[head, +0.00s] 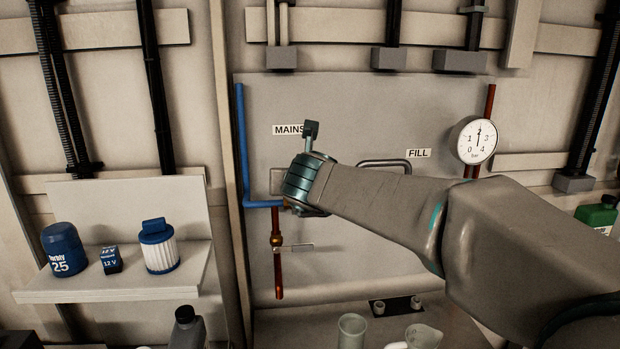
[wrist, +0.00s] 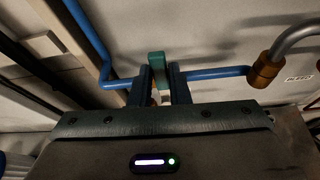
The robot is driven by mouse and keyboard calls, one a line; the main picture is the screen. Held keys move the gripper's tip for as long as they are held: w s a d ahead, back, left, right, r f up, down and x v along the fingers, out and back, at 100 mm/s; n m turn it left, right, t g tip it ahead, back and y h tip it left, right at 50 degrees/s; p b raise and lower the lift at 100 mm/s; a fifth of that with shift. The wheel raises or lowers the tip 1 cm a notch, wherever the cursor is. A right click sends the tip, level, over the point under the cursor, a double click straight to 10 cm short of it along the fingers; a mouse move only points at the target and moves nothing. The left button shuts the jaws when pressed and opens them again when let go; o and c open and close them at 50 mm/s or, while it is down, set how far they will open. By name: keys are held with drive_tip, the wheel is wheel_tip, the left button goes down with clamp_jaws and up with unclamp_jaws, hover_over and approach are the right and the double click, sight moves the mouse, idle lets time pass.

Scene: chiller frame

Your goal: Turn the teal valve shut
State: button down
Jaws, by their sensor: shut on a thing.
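The teal valve handle (wrist: 157,62) shows in the wrist view between my two dark fingers, in line with the blue pipe (wrist: 213,73). My gripper (wrist: 163,80) is shut on this handle, whose end sticks out past the fingers. The handle lies roughly across the pipe in this view. In the head view my gripper (head: 297,188) is at the panel, below the MAINS label (head: 287,130). There it hides the valve body and the fingertips. The blue pipe (head: 243,150) comes down on the left and runs right, behind my gripper.
A gauge (head: 477,140) is at right.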

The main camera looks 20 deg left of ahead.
drive_tip(key=shift+w+d+f, duration=0.1)
drive_tip(key=shift+d+f, duration=0.05)
drive_tip(key=shift+d, duration=0.05)
drive_tip(key=c, duration=1.4)
unclamp_jaws()
drive_tip(key=shift+d, duration=0.1)
drive_tip(key=p+v, duration=0.3)
drive_tip(key=v, duration=1)
drive_tip(key=shift+s+r, duration=0.3)
drive_tip(key=shift+s, duration=0.05)
